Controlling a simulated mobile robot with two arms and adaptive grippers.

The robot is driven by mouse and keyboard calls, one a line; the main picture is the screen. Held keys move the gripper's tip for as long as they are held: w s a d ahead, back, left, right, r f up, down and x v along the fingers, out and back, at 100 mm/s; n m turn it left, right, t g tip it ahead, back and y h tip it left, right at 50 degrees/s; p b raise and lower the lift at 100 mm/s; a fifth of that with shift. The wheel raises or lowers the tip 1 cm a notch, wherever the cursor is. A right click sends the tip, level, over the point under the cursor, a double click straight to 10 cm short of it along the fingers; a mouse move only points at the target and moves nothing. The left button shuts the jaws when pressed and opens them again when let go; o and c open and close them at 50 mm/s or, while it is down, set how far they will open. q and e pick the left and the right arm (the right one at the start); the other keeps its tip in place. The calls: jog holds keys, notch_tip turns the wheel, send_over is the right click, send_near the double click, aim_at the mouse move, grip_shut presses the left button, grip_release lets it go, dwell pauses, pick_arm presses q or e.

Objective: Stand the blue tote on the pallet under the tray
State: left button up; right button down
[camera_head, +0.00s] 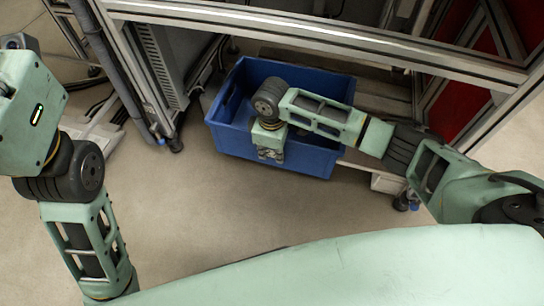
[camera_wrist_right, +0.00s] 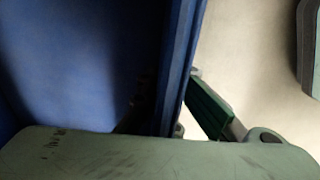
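The blue tote (camera_head: 318,158) is upright at the front of the metal frame, its rear part under the frame's upper beams. My right gripper (camera_head: 268,157) points down at the tote's near wall. In the right wrist view the tote's wall (camera_wrist_right: 178,65) passes between the fingers. The green finger (camera_wrist_right: 212,108) leans against its outer side; the other is dark and mostly hidden on the inner side. Pale boards, seemingly the pallet (camera_head: 385,104), show right of the tote; the tote hides the rest. I cannot clearly make out the tray. My left gripper is outside the view.
The metal frame (camera_head: 330,35) spans the top, with a post (camera_head: 140,75) left of the tote and another (camera_head: 490,110) at right. A grey cabinet (camera_head: 180,60) and cables stand at left. The floor (camera_head: 215,220) in front is clear.

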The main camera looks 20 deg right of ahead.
jog(key=shift+w, duration=0.15)
jog(key=shift+f, duration=0.4)
jog(key=c, duration=2.3)
grip_release()
jog(key=shift+f, duration=0.15)
jog(key=o, duration=0.3)
